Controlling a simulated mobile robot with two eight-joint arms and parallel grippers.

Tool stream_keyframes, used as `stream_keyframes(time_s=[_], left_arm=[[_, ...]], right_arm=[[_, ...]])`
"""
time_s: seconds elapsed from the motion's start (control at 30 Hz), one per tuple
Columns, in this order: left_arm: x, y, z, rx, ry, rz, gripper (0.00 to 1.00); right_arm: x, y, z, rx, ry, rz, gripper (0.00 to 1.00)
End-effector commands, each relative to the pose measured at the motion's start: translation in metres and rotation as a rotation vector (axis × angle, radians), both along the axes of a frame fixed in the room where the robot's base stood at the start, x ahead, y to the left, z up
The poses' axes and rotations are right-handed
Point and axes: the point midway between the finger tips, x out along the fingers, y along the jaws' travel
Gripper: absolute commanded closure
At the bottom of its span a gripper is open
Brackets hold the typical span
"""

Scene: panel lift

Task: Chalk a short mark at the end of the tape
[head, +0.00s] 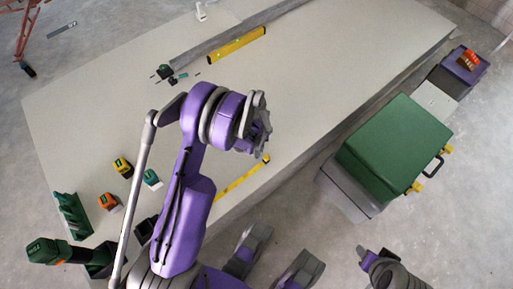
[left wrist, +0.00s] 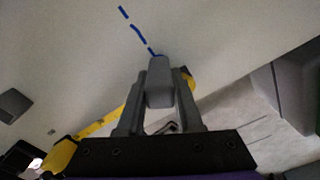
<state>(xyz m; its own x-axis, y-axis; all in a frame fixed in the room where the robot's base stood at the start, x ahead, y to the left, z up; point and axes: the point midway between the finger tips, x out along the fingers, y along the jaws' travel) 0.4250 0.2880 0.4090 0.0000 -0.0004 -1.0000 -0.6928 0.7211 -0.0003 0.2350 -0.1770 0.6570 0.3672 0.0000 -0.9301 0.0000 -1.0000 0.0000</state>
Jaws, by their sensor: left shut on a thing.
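A yellow tape (head: 240,182) lies pulled out along the near edge of the pale panel (head: 310,75). Its end is by my left gripper, and part of it shows in the left wrist view (left wrist: 103,124). My left gripper (head: 264,130) is over the panel by that end. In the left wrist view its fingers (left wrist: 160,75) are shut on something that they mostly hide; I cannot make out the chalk. Blue marks (left wrist: 143,40) run across the panel up to the fingertips.
A yellow level (head: 237,45) lies farther back on the panel. Several small tools (head: 122,166) and a green rack (head: 72,214) are at the left. A green case (head: 395,143) stands off the panel's right edge, with a purple box (head: 465,66) beyond. The panel's middle is clear.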

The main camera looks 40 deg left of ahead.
Motion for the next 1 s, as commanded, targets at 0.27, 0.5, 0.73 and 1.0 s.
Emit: stream_keyframes(time_s=[0.27, 0.5, 0.73, 1.0], left_arm=[[0.0, 0.0, 0.019, 0.001, -0.001, 0.0, 1.0], [0.0, 0.0, 0.038, 0.001, -0.001, 0.0, 1.0], [0.0, 0.0, 0.057, 0.001, -0.001, 0.0, 1.0], [0.0, 0.0, 0.071, 0.001, -0.001, 0.0, 1.0]], right_arm=[[-0.002, 0.0, 0.012, 0.0, -0.002, 0.0, 0.5], [-0.004, 0.0, 0.025, 0.0, -0.006, 0.0, 0.5], [-0.006, 0.0, 0.037, 0.0, -0.009, 0.0, 0.5], [-0.007, 0.0, 0.046, 0.0, -0.012, 0.0, 0.5]])
